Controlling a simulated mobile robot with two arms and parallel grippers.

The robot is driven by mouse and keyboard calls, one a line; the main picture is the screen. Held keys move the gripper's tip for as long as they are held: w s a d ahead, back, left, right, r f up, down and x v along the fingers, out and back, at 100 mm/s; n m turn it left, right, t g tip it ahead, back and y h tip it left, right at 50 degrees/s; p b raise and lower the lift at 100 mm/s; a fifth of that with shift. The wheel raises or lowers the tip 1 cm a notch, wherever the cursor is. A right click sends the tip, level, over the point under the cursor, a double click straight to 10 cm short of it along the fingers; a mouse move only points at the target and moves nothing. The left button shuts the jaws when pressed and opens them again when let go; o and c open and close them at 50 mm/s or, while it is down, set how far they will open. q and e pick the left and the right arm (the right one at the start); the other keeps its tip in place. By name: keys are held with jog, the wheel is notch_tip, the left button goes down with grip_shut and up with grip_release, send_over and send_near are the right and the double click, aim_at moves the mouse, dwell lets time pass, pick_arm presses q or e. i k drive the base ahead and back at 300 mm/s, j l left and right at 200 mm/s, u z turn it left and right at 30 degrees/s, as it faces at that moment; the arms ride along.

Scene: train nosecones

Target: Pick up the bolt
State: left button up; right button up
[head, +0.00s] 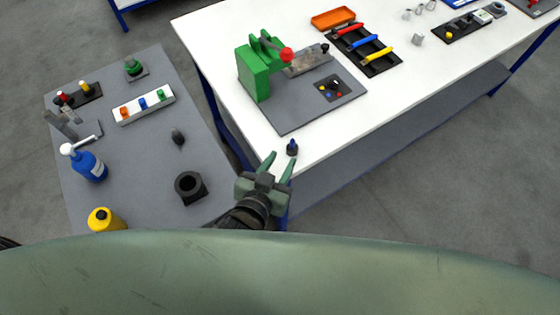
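A small dark piece with a blue top (292,147), which looks like the bolt, stands upright at the near corner of the white table. My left gripper (280,161) reaches up toward it with its two green fingers spread open. The fingertips are just short of the piece, the right one closest to it. I cannot tell whether that tip touches it. Nothing shows between the fingers. My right gripper is not in view.
A green press (257,75) on a grey plate stands on the white table (216,45). A tool mat (380,66) and orange tray (333,18) lie behind. The grey table (140,195) at left holds a blue bottle (90,167), yellow container (106,222) and black block (190,188).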

aim_at(177, 138)
jog(key=u, duration=1.1)
jog(key=i+l+u, duration=0.1)
jog(key=l+u, duration=0.15)
jog(key=l, duration=2.05)
